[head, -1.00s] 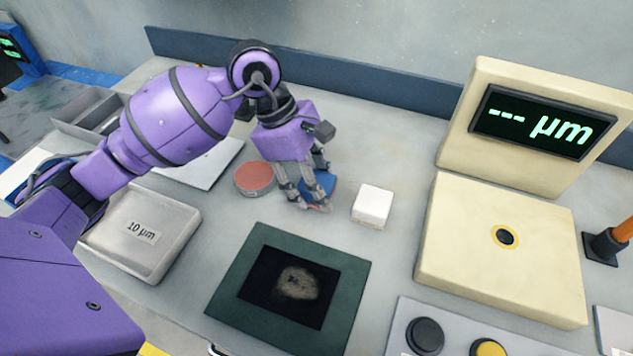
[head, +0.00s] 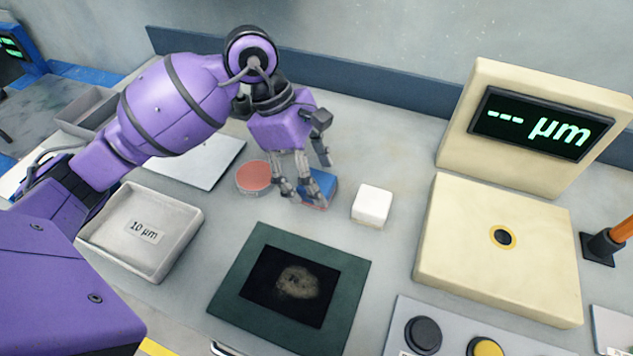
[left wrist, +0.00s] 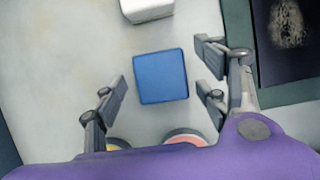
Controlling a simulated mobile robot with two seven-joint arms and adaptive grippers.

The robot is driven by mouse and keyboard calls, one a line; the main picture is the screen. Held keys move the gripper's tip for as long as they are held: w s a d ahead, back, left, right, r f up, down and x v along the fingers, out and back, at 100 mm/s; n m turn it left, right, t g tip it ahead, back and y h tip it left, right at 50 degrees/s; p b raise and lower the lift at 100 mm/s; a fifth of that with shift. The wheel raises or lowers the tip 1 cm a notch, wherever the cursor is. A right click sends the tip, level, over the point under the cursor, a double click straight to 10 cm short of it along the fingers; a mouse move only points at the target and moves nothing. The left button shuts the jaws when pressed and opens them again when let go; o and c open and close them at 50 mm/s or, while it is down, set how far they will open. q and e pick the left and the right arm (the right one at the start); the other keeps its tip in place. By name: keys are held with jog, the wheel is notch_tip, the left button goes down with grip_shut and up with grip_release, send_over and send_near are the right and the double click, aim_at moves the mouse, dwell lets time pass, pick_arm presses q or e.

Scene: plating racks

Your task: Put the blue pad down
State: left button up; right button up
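The blue pad (head: 319,186) lies flat on the grey bench, between a round red pad (head: 254,176) and a white block (head: 372,205). In the left wrist view the blue pad (left wrist: 161,77) shows as a whole square with bare bench around it. My left gripper (head: 304,180) is over the blue pad, its fingers spread wide. In the left wrist view the fingers stand apart on either side of the pad and do not touch it. In the head view the fingers hide part of the pad. My right gripper is not in view.
A green mat (head: 232,265) with a dark smudged panel lies in front. A tray labelled 10 µm (head: 185,245) stands left, and a cream gauge (head: 460,255) with a display stands right. A white sheet (head: 205,165) lies behind the tray. Bench behind the white block is clear.

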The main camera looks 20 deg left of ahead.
pick_arm(q)
jog(key=v, duration=1)
